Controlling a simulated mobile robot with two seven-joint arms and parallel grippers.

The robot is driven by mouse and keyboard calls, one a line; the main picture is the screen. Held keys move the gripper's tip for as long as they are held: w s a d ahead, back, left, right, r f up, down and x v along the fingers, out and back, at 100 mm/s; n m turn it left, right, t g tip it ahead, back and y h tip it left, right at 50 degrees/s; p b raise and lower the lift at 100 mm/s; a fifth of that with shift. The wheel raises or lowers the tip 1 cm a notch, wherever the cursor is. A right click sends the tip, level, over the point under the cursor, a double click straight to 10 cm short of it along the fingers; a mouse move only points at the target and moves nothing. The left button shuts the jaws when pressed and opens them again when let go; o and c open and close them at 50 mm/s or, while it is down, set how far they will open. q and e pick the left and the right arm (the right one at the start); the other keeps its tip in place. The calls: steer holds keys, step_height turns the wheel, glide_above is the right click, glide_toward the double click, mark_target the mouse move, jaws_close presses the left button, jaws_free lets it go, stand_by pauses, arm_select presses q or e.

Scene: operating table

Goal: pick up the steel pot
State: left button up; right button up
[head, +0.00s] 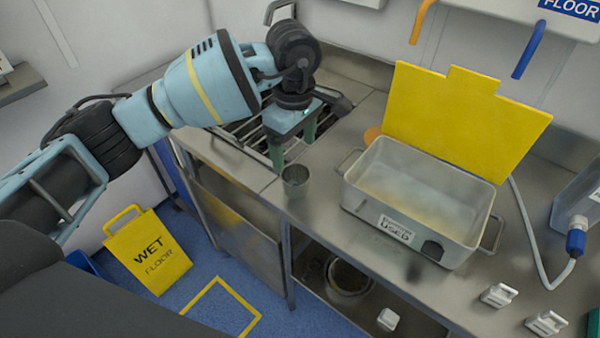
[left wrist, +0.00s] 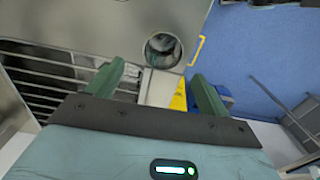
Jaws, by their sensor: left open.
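A small steel pot (head: 295,181) stands upright near the front edge of the steel counter. From above, its round open rim shows in the left wrist view (left wrist: 163,50), just beyond the fingers. My left gripper (head: 292,150) is open and empty, pointing down, above and just behind the pot in the head view. Its two green fingers (left wrist: 156,74) are spread apart in the left wrist view, and the pot appears ahead of the gap between them. I see no contact with the pot. My right gripper is in neither view.
A grey tub (head: 420,185) with a yellow board (head: 460,118) behind it stands right of the pot. A slatted sink grate (head: 240,135) lies left. A larger round vessel (head: 347,278) is on the lower shelf. A yellow wet-floor sign (head: 148,250) stands on the blue floor.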

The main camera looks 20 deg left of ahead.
mark_target(295, 175)
arm_select(q)
step_height(295, 175, down, 3)
steer(key=shift+s+r, duration=0.15)
steer(key=shift+r, duration=0.05)
steer(key=shift+d+f, duration=0.1)
steer(key=shift+f, duration=0.4)
step_height(295, 175, down, 3)
steer(key=shift+s+f+p, duration=0.1)
steer(key=shift+f+p, duration=0.1)
steer(key=shift+p, duration=0.2)
steer(key=shift+f, duration=0.45)
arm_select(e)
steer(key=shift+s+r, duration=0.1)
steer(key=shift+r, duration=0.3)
